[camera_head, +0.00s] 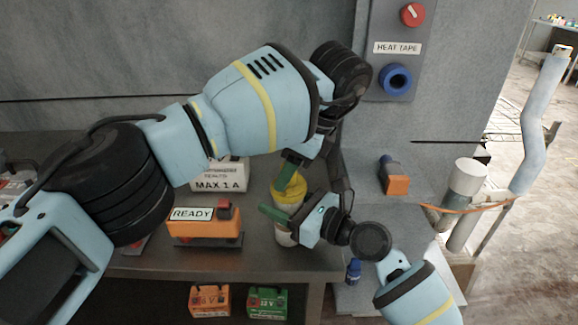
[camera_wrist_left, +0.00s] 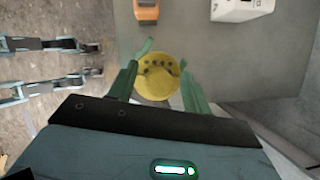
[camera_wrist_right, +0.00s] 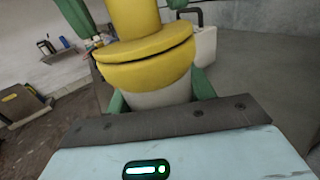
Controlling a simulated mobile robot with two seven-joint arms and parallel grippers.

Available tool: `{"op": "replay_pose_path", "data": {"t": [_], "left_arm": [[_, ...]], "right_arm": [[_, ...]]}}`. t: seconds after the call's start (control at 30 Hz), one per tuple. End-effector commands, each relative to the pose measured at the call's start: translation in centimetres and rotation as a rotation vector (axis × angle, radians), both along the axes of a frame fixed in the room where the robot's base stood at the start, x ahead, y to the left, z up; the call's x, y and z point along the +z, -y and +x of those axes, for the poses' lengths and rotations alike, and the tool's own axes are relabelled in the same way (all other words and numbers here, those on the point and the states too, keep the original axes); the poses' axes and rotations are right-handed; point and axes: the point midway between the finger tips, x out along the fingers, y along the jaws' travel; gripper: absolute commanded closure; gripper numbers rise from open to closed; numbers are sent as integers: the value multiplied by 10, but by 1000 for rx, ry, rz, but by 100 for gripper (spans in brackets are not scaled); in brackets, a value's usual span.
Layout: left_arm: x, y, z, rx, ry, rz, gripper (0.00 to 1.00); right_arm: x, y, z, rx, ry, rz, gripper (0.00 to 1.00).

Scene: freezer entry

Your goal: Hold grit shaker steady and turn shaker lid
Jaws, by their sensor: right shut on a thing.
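The grit shaker (camera_head: 285,237) stands upright on the grey bench, with a pale body and a yellow lid (camera_head: 290,188). The lid's top with small dark holes shows in the left wrist view (camera_wrist_left: 155,82). My right gripper (camera_head: 273,214) is shut on the shaker's pale body, below the lid, as the right wrist view (camera_wrist_right: 160,96) also shows. My left gripper (camera_head: 292,168) points down from above at the lid. Its green fingers (camera_wrist_left: 166,60) are open, one on each side of the lid; whether they touch it is unclear. My left forearm covers part of the bench behind.
An orange READY box (camera_head: 204,229) and a white MAX 1 A box (camera_head: 220,178) stand left of the shaker. Orange (camera_head: 210,301) and green (camera_head: 267,302) batteries sit on the shelf below. A blue-and-orange item (camera_head: 395,182) lies to the right. The HEAT TAPE panel (camera_head: 397,48) is behind.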

Motion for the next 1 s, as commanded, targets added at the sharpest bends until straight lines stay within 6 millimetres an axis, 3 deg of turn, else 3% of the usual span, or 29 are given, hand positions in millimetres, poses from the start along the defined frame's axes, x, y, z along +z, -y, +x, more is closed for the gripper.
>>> {"op": "replay_pose_path", "data": {"t": [0.23,0.37,0.7,1.0], "left_arm": [[1,1,0,-2,0,-1,51],[11,1,0,-3,2,0,51],[70,1,0,0,5,1,51],[99,1,0,0,1,0,51]], "right_arm": [[-1,0,0,1,-2,-1,86],[-1,0,0,1,-2,-1,86],[-1,0,0,1,-2,-1,86],[-1,0,0,1,-2,-1,86]]}}
